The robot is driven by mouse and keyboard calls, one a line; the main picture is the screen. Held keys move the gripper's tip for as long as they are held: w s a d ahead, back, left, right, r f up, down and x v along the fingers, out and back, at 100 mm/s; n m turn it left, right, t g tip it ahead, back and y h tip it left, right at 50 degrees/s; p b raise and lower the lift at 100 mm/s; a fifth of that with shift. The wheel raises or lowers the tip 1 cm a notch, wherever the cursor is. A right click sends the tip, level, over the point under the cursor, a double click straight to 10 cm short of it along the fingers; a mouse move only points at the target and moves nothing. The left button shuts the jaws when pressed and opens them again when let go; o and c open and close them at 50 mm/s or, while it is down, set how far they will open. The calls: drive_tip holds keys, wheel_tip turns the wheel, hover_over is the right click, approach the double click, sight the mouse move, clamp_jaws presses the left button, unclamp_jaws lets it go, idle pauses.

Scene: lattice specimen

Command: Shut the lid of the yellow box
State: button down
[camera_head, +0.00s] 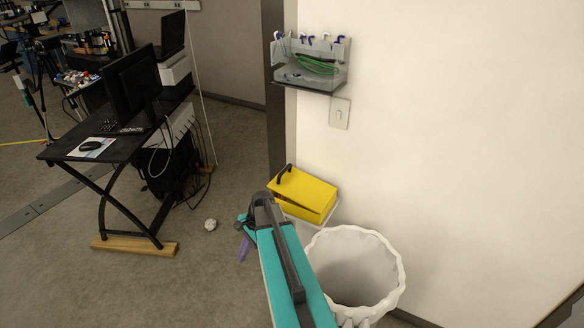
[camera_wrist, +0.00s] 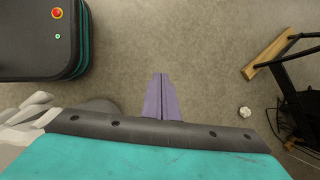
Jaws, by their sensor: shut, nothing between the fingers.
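The yellow box (camera_head: 318,216) stands against the wall in the head view, on a small light-coloured surface. Its yellow lid (camera_head: 306,190) lies low over it, with a dark, narrow wedge-shaped gap along the near side. A black handle (camera_head: 284,173) sticks up at its left end. My arm hides part of the box's near side. My gripper (camera_head: 243,250) hangs to the left of and below the box in the picture, apart from it. In the wrist view its purple fingers (camera_wrist: 160,98) are together, empty, over bare floor. The box is not in the wrist view.
A white bin (camera_head: 385,290) with a wavy rim stands just in front of the box, beside my arm. A holder with green cable (camera_head: 312,65) hangs on the wall above. A black desk (camera_head: 120,145) stands left. A crumpled white ball (camera_head: 210,224) lies on open floor.

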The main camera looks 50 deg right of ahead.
drive_tip(key=w+d+r+m+t, duration=0.2)
drive_tip(key=d+r+m, duration=0.2)
drive_tip(key=d+r, duration=0.5)
drive_tip(key=m+t+h+b, duration=0.2)
drive_tip(key=m+t, duration=0.3)
drive_tip(key=m, duration=0.5)
approach(285, 169)
drive_tip(key=v, duration=0.8)
drive_tip(key=shift+w+f, duration=0.1)
drive_tip(key=shift+w, duration=0.1)
drive_tip(key=shift+w+f, duration=0.1)
drive_tip(key=p+x, duration=0.3)
drive_tip(key=x, duration=1)
drive_tip(key=shift+w+f, duration=0.2)
drive_tip(key=shift+f, duration=0.2)
drive_tip(key=shift+w+a, duration=0.1)
